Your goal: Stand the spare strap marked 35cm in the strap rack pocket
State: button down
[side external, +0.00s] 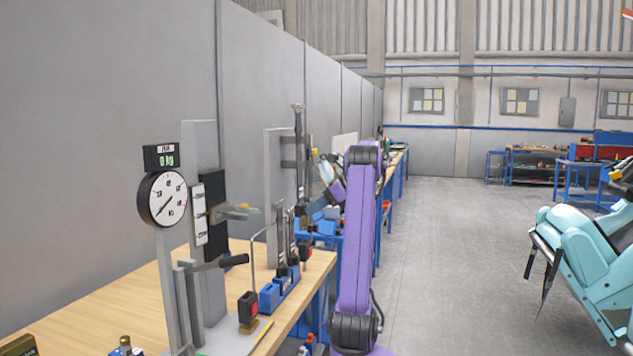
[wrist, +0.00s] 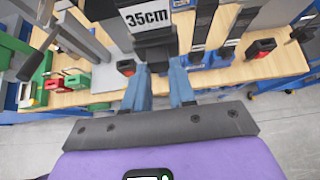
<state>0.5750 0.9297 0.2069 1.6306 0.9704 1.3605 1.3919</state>
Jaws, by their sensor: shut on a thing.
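The strap marked 35cm (wrist: 150,40) is black with a white label and shows at the top middle of the wrist view. My gripper (wrist: 158,78) is shut on it, with one blue-grey finger on each side. The strap's lower end is hard to make out between the fingers. The blue strap rack (side external: 272,296) stands on the wooden bench in the side view, with dark straps upright at its far part. In the wrist view, the rack (wrist: 212,60) is to the right of the held strap, apart from it. In the side view my gripper is small and partly hidden by my purple arm.
A dial gauge (side external: 163,197) on a grey stand rises at the near left of the bench. A black and red buckle piece (side external: 248,308) stands beside the rack. In the wrist view, red and black blocks (wrist: 260,48) flank the rack. Bare bench wood (wrist: 285,55) shows at right.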

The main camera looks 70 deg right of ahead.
notch_tip(320, 180, down, 18)
jog(key=shift+r, duration=0.15)
jog(key=w+f, duration=0.2)
jog(key=w, duration=0.9)
dwell(1.2)
jog(key=shift+f, duration=2.45)
dwell(1.2)
jog(key=c, duration=0.8)
grip_release()
jog(key=shift+c, duration=0.2)
jog(key=shift+s, duration=0.1)
